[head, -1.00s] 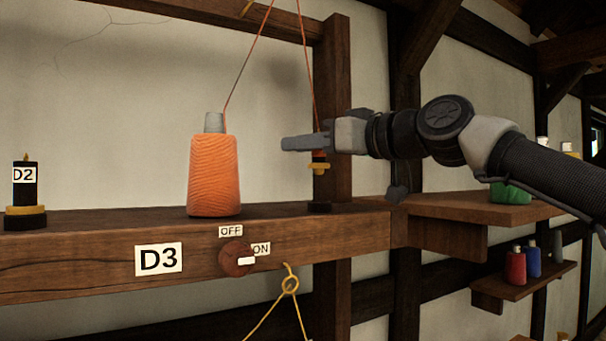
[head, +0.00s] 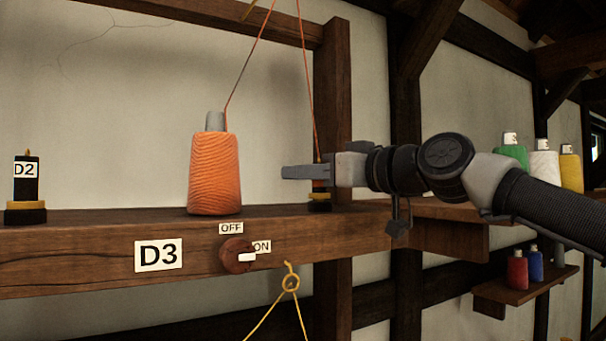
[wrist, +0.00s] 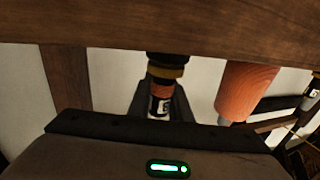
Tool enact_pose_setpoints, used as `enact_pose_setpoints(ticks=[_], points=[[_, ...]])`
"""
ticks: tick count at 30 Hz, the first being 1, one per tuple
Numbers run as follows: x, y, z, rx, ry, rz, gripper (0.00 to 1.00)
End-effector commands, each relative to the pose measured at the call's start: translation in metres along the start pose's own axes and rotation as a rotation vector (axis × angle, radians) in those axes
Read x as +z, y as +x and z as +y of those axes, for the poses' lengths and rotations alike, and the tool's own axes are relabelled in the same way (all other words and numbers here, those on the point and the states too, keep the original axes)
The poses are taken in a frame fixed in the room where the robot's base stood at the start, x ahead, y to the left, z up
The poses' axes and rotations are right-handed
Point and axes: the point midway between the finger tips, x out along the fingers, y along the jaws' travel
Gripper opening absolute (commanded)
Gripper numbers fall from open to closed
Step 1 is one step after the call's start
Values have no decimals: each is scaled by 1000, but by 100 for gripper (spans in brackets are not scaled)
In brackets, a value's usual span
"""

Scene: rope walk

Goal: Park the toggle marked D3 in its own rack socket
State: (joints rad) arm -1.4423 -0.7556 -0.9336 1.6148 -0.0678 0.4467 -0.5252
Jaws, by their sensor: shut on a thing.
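My gripper (head: 290,172) is shut on a dark toggle with an orange upper part and a yellow collar (head: 319,195). In the wrist view the toggle (wrist: 160,106) stands between the fingers, and its white label is only partly visible and not readable. The toggle is upright, and its yellow collar sits at the black socket (head: 319,206) on the beam beside the post. No gap shows between them; how deep it is seated is hidden. The D3 plate (head: 158,256) is on the beam front, left of a round switch (head: 237,256) whose white pointer is toward ON.
An orange yarn cone (head: 214,172) stands on the beam left of my gripper, its thread rising from the top. Another orange thread (head: 309,90) runs down to the toggle. A D2 toggle (head: 26,180) stands far left. A yellow cord (head: 290,283) hangs below. Shelves with bobbins are right.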

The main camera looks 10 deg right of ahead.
Motion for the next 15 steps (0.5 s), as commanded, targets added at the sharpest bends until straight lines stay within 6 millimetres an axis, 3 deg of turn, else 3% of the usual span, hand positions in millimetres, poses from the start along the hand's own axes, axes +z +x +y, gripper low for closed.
enact_pose_setpoints(ticks=[4, 5, 8, 15], points=[[1, 0, 0, 0, 0, 0, 0], [1, 0, 0, 0, 0, 0, 21], [1, 0, 0, 0, 0, 0, 36], [1, 0, 0, 0, 0, 0, 36]])
